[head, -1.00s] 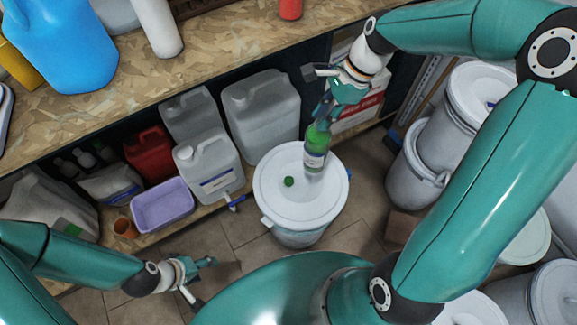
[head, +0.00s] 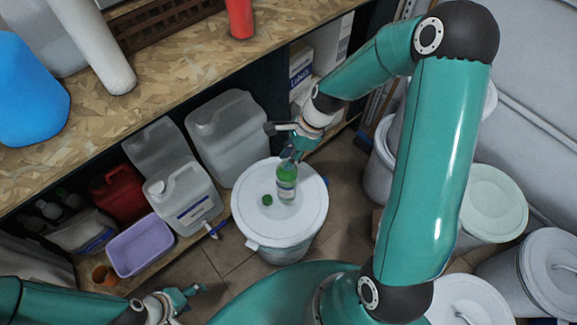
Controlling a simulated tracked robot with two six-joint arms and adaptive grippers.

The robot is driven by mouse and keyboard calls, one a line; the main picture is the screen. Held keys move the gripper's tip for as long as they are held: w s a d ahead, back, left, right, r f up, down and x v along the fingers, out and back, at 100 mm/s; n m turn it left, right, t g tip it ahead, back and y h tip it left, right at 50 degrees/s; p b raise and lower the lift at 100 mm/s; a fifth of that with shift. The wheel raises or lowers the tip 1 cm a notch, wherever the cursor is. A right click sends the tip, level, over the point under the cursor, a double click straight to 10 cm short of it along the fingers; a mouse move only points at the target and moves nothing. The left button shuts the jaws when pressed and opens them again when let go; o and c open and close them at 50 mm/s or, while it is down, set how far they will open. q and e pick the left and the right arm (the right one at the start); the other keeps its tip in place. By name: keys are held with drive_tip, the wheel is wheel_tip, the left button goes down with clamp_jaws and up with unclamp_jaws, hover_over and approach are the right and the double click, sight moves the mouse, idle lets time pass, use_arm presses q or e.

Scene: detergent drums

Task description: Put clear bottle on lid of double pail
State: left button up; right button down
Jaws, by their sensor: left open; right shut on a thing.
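The clear bottle (head: 286,185), with a green upper part and a pale label, stands nearly upright over the lid of the white pail (head: 305,205). I cannot tell whether its base touches the lid. My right gripper (head: 291,163) is shut on the top of the bottle, and its fingers hide part of it. A small green round knob or cap (head: 267,200) sits on the lid left of the bottle. My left gripper (head: 190,302) is open and empty, low in the view near the floor, left of the pail and apart from it.
Grey jerrycans (head: 187,198), a red can (head: 119,193) and a purple tub (head: 140,245) stand on the low shelf left of the pail. More pails (head: 490,203) stand at the right. A wooden shelf top (head: 165,60) overhangs at upper left. Some tiled floor is clear.

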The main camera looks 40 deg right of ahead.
sight(287, 179)
drive_tip(key=shift+f, duration=2.35)
drive_tip(key=shift+f+b, duration=0.15)
drive_tip(key=shift+b, duration=0.2)
drive_tip(key=c, duration=0.9)
unclamp_jaws()
